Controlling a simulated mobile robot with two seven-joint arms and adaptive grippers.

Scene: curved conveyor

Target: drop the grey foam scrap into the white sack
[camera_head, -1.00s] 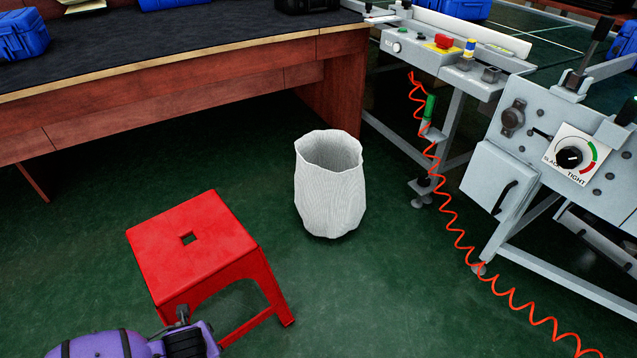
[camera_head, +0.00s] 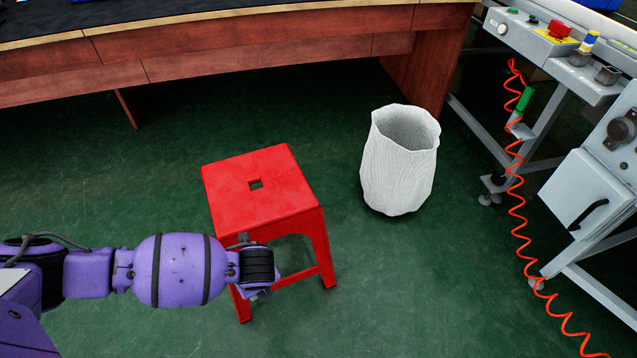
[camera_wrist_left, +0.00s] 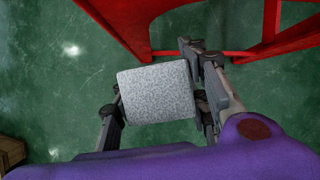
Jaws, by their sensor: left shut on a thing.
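The white sack (camera_head: 398,172) stands upright and open-topped on the green floor, right of the red stool; I see no contents from here. My left gripper (camera_wrist_left: 158,97) is shut on the grey foam scrap (camera_wrist_left: 157,92), a speckled block held between its two fingers in the left wrist view. In the head view my left arm reaches in from the left to the stool's front, and the foam scrap cannot be made out there. The hand is left of and nearer than the sack, well apart from it. My right gripper is not in view.
The red stool (camera_head: 262,190) stands between my left arm and the sack; its legs also show close to the gripper in the left wrist view (camera_wrist_left: 205,54). A wooden bench (camera_head: 230,48) runs behind. A grey machine (camera_head: 590,200) with a coiled orange hose (camera_head: 516,205) is at right.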

